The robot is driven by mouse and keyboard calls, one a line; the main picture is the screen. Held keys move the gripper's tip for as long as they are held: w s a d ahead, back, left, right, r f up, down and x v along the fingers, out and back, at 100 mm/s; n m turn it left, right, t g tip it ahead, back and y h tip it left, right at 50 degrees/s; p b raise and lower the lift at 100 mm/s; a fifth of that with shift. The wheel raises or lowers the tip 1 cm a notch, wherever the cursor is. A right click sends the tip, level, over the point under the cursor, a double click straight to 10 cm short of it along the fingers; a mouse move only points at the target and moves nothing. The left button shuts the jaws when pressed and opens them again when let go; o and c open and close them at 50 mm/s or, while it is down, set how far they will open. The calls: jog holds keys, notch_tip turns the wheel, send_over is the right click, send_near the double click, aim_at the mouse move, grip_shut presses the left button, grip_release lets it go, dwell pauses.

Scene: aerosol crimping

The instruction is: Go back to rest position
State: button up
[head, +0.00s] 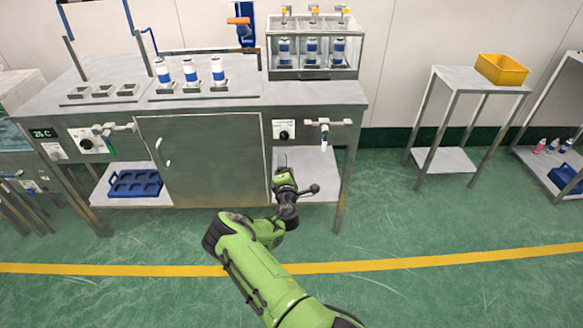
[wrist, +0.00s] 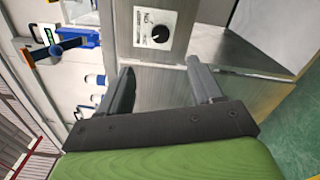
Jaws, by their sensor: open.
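My gripper (wrist: 162,88) is open in the wrist view, with two dark fingers apart and nothing between them. In the head view my green arm reaches forward from the bottom. My gripper (head: 283,165) is there in front of the bench's right part, below the knob panel (head: 284,130). Its fingers are too small to make out there. In the wrist view the panel's black knob (wrist: 159,34) lies beyond the fingers, apart from them.
The steel bench (head: 200,160) carries several white-and-blue cans (head: 190,72) and a clear enclosure (head: 313,50) with cans inside. A blue crate (head: 134,184) sits on its lower shelf. A yellow bin (head: 501,69) stands on a side table.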

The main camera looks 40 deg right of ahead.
jog(key=shift+w+f, duration=0.1)
dwell(0.4)
jog(key=s+d+r+m+g+h, duration=0.1)
jog(key=s+r+m+g, duration=0.35)
jog(key=r+m, duration=0.3)
jog(key=s+d+r+m+g+h, duration=0.1)
jog(key=s+r+m+g, duration=0.4)
jog(key=m, duration=0.3)
jog(key=s+a+r+m+y, duration=0.1)
jog(key=s+a+r+y, duration=0.35)
jog(key=a, duration=0.45)
jog(key=s+a+r+m+y, duration=0.1)
jog(key=s+a+r+y, duration=0.35)
jog(key=a, duration=0.55)
jog(key=s+a+r+n+y, duration=0.35)
jog(key=s+a, duration=0.95)
jog(key=s, duration=0.5)
notch_tip(320, 180, up, 15)
jog(key=p, duration=1.4)
jog(key=shift+s+a+p, duration=0.15)
jog(key=shift+s+p, duration=0.05)
jog(key=shift+p, duration=0.15)
